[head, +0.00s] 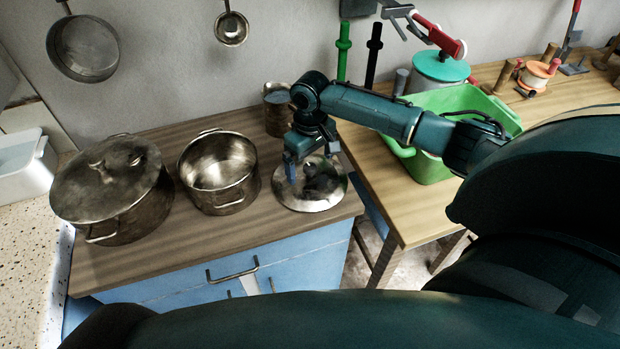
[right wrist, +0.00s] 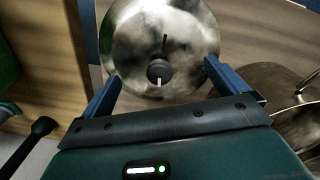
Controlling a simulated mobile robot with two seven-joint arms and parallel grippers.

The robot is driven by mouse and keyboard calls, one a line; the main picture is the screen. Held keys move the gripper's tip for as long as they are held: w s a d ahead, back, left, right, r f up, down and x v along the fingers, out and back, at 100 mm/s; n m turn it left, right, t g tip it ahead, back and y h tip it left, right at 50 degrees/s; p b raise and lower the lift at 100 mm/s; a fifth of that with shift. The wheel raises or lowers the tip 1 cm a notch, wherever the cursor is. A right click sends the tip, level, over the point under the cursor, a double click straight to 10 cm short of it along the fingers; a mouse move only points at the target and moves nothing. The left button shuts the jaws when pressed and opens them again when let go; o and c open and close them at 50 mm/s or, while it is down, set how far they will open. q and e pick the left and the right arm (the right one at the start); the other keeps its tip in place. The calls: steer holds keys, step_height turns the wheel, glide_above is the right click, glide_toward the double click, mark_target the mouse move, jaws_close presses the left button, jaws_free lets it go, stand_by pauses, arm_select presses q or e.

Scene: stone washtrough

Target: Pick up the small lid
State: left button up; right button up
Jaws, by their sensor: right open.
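The small lid (head: 312,199) is a round, shiny metal disc lying on the wooden counter, right of the open pot. In the right wrist view the lid (right wrist: 185,35) fills the upper middle, with its dark round knob (right wrist: 160,71) facing the camera. My right gripper (head: 291,172) is above the lid in the head view. Its two blue fingers are apart, one on each side of the knob in the right wrist view (right wrist: 161,72), with nothing between them gripped. The gripper and arm hide part of the lid in the head view. My left gripper is not in view.
An open metal pot (head: 218,172) and a large lidded pot (head: 113,190) stand left of the lid. A metal can (head: 277,112) stands behind it. A green bin (head: 440,168) sits on the wooden table to the right, under my arm. A gap separates counter and table.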

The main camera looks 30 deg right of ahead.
mark_target(311, 167)
steer(key=shift+f, duration=1.5)
steer(key=shift+c, duration=0.2)
